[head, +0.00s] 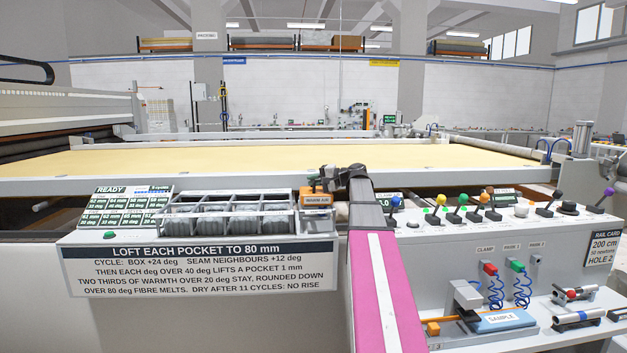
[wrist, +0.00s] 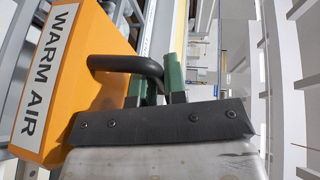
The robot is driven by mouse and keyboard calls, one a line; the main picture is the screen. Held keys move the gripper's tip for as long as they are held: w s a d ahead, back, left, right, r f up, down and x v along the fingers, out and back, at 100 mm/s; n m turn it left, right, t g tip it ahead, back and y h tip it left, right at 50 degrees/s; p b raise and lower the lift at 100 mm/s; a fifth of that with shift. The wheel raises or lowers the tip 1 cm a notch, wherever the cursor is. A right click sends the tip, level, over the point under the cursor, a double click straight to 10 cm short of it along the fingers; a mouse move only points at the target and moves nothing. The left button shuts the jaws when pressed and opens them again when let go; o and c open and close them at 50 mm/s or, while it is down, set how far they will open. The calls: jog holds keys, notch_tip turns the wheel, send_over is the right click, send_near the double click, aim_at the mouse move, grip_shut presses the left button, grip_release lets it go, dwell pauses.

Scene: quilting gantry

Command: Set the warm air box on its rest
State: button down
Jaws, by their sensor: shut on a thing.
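The warm air box (head: 316,199) is orange with a white "WARM AIR" label. In the head view it is at the right end of the pocket tray (head: 230,214), beside my gripper (head: 335,181). In the wrist view the box (wrist: 85,75) fills the left side, with a black bar handle (wrist: 125,63) sticking out toward my gripper (wrist: 160,85). The green-padded fingers are shut on that handle. I cannot tell whether the box's underside touches anything. No rest for the box can be clearly made out; my arm hides part of the console.
A sign panel (head: 197,268) fronts the pocket tray. A green readout (head: 130,207) is at its left. Right of my arm, a console has several coloured levers (head: 461,208), a sample block (head: 500,319) and coiled blue hoses (head: 521,289). A wide yellow quilting bed (head: 250,160) lies behind.

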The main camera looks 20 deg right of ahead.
jog(key=c, duration=1.2)
grip_release()
jog(key=shift+o, duration=0.2)
jog(key=shift+d+r, duration=0.1)
jog(key=shift+r, duration=0.6)
jog(key=v, duration=1.1)
jog(key=shift+s+d, duration=0.25)
jog(key=shift+d, duration=0.1)
jog(key=shift+f, duration=0.1)
